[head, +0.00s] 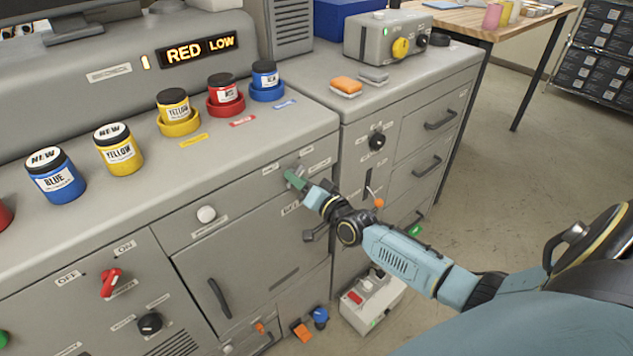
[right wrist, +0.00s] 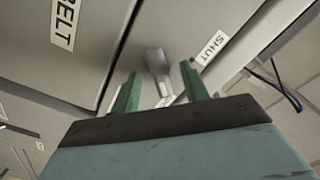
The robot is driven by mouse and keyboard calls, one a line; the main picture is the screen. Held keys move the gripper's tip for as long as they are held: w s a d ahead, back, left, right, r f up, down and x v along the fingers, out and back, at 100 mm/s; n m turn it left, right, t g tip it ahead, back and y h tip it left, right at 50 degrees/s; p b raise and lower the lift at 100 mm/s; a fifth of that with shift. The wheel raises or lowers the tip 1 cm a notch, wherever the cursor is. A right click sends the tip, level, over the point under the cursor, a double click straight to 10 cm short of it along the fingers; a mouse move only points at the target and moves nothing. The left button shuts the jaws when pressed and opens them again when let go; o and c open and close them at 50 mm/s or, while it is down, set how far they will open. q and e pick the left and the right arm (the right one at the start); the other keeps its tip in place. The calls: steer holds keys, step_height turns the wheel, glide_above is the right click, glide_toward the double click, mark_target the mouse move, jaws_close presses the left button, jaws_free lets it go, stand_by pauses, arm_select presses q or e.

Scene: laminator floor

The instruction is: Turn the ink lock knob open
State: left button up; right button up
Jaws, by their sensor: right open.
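My right gripper (head: 295,180) is at the cabinet front, just below the counter edge, among small white labels. In the right wrist view its two green fingers (right wrist: 160,88) are open. A grey lever-like knob (right wrist: 157,66) shows in the gap between them, with a clear space to each finger, so it does not look gripped. A label reading SHUT (right wrist: 211,46) is to the right of the knob. In the head view the gripper hides the knob. My left gripper is not in view.
A BELT label (right wrist: 65,22) is on the panel to the left. Ink jars, including a blue one (head: 55,178), stand on the counter above. A red OFF/ON knob (head: 110,282) and a round white knob (head: 206,214) are farther left. A grey box (head: 372,302) is on the floor below.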

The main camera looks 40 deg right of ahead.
steer(key=s+d, duration=0.1)
steer(key=s, duration=1.1)
steer(key=shift+s+p, duration=0.35)
